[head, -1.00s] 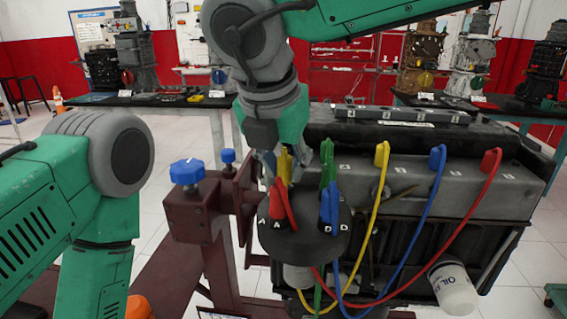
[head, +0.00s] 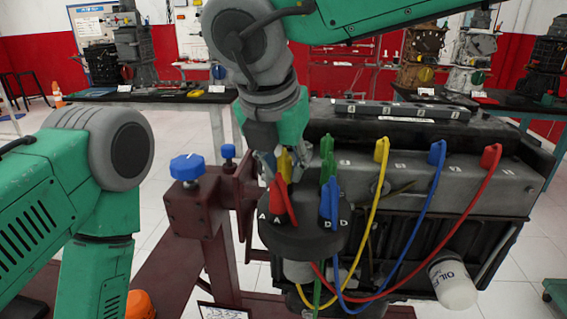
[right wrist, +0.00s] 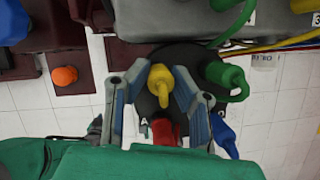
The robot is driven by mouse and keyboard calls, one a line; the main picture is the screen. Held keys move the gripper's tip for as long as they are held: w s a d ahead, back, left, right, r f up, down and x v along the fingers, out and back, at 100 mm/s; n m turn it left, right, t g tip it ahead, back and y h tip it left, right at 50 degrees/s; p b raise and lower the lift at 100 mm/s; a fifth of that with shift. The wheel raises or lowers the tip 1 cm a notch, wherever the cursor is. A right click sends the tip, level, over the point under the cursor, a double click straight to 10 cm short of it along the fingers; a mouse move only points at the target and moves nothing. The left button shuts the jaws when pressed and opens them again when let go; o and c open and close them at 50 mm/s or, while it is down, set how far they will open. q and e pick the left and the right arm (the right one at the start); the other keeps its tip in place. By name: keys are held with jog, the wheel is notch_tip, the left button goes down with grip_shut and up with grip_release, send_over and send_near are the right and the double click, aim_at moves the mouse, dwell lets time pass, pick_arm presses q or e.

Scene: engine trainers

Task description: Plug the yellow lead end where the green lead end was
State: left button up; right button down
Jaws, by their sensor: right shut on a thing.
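The yellow lead end (head: 284,163) stands on the back left of the round black cap (head: 300,238). My right gripper (head: 274,160) comes down over it from above. In the right wrist view the yellow lead end (right wrist: 160,85) sits between the two fingers of my right gripper (right wrist: 162,92), which is shut on it. The green lead end (head: 327,188) is on the cap's back right; it also shows in the right wrist view (right wrist: 228,78), to the right of the fingers. My left arm shows at the left, but its gripper is out of view.
The red lead end (head: 279,207) is at the cap's front left, close to my right gripper. The blue lead end (head: 331,204) is at its front right. The engine (head: 430,185) stands right behind, with looping leads. A blue-knobbed stand (head: 187,168) is at left.

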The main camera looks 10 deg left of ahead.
jog(key=c, duration=1.3)
grip_release()
